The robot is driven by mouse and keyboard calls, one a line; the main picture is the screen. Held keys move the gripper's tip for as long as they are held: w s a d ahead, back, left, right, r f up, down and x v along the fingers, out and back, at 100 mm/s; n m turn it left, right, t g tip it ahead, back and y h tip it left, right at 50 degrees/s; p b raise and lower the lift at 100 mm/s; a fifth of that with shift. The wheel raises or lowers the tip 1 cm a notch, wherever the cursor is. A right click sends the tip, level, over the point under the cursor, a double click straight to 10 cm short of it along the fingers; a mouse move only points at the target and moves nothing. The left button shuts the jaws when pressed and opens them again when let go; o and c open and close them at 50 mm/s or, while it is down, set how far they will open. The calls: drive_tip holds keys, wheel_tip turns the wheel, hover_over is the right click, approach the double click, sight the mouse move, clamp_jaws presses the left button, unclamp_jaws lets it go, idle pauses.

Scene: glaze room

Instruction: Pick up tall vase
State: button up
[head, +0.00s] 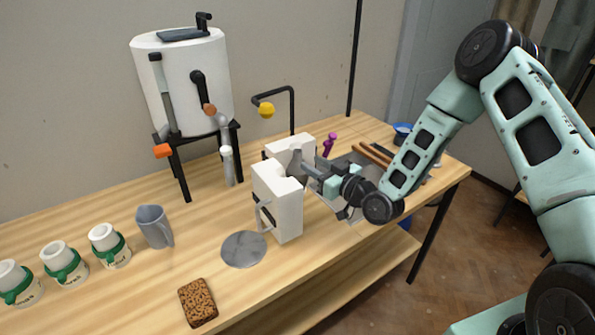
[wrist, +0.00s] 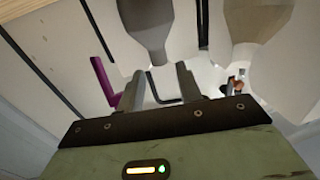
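In the wrist view a grey, vase-shaped body (wrist: 147,22) narrows to a neck just beyond my fingertips; I take it to be the tall vase. In the head view a grey upright piece (head: 297,158) shows between two white blocks, and I cannot tell whether it is the vase or a finger. My gripper (head: 308,170) reaches in from the right, level with the blocks' tops. In the wrist view its two fingers (wrist: 160,72) are spread apart, with nothing clearly clamped. Whether they touch the neck is unclear. The vase's lower part is hidden.
A white block with a handle (head: 278,205) stands in front, another white block (head: 288,147) behind; both are close to my gripper. A purple object (head: 328,143) stands behind it. A grey disc (head: 244,249), blue-grey jug (head: 154,226) and brown sponge (head: 198,301) lie to the left.

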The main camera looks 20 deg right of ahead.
sight(301, 157)
drive_tip(key=shift+f+p+x, duration=0.2)
drive_tip(key=shift+p+x, duration=0.35)
drive_tip(key=shift+x, duration=0.75)
drive_tip(key=shift+f+p+x, duration=0.2)
drive_tip(key=shift+p+x, duration=0.3)
drive_tip(key=shift+x, duration=0.8)
drive_tip(key=shift+d, duration=0.15)
drive_tip(key=c, duration=0.5)
drive_tip(key=shift+c, duration=0.2)
drive_tip(key=shift+w+r+b, duration=0.1)
drive_tip(key=shift+r+b, duration=0.1)
drive_tip(key=shift+b, duration=0.35)
